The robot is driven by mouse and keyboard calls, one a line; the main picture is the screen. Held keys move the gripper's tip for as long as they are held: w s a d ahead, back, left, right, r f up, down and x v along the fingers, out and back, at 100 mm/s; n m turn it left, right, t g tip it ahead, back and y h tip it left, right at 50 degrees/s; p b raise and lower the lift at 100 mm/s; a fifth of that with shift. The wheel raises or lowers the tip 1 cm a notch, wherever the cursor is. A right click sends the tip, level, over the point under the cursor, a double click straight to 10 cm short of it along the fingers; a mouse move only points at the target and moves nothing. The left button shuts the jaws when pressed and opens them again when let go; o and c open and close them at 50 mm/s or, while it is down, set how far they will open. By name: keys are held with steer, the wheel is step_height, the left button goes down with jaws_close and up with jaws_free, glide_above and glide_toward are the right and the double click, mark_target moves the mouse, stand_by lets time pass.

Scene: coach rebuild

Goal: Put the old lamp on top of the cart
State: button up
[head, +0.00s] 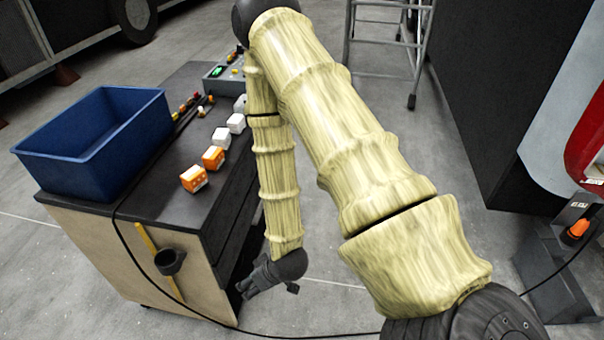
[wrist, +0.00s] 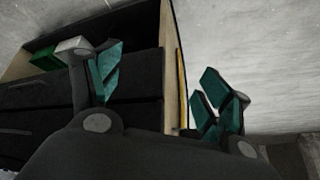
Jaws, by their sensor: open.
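The cart (head: 190,265) has pale wooden sides and a black top (head: 160,205). On its top stand two orange-and-white blocks (head: 194,178) (head: 213,157) and white blocks (head: 236,123) in a row. I cannot tell which thing is the old lamp. In the wrist view, a green block (wrist: 45,59) and a whitish block (wrist: 72,45) sit in a dark open space of the cart. My gripper (head: 246,289) hangs low beside the cart's dark drawer side.
A blue bin (head: 65,167) fills the cart top's left part. A green-grey box (head: 222,76) and small coloured parts lie at its back. A black cable (head: 122,240) runs over the cart and floor. A metal stand (head: 412,70) stands behind. Bare floor lies right of the cart.

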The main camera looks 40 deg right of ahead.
steer(key=s+f+g+h, duration=0.1)
steer(key=s+f, duration=0.3)
steer(key=s, duration=0.6)
steer(key=s+f+m+g+h, duration=0.1)
steer(key=s+f+g, duration=0.3)
steer(key=s, duration=0.5)
steer(key=shift+s+a+f+g, duration=0.2)
steer(key=shift+s+f+g, duration=0.15)
steer(key=shift+f, duration=0.25)
steer(key=shift+m, duration=0.3)
